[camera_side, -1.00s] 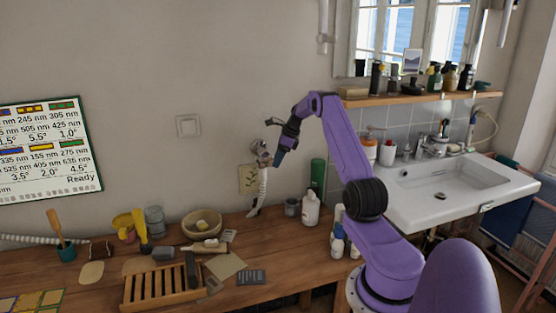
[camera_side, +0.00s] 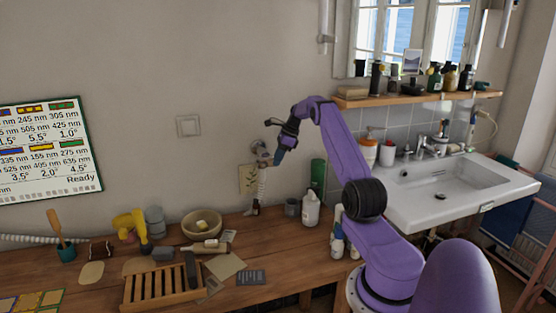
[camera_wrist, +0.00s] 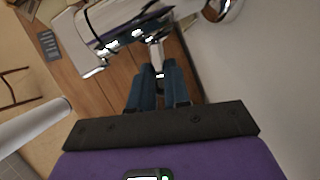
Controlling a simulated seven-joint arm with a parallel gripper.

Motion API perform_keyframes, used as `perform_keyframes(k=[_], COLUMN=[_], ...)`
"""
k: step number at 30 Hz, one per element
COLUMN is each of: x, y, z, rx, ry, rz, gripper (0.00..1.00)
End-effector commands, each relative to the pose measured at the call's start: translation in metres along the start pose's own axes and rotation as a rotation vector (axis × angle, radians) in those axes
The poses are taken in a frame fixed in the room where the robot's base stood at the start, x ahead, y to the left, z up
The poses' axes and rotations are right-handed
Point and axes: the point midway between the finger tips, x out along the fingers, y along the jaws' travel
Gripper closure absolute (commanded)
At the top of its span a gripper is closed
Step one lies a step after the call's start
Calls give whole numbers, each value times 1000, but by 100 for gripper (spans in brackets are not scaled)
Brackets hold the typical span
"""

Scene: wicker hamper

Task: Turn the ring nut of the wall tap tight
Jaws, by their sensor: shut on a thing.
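A green cylinder (camera_side: 318,175) stands by the wall. The sink (camera_side: 400,212) is at right.

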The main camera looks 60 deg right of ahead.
Motion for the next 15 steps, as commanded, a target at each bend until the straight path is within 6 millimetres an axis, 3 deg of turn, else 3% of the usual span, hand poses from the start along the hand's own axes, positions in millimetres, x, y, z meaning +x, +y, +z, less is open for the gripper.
perform_keyframes(k=[15], x=[0], y=[-8], z=[1], rx=[-121], ry=[-1], rz=[45], gripper=[100])
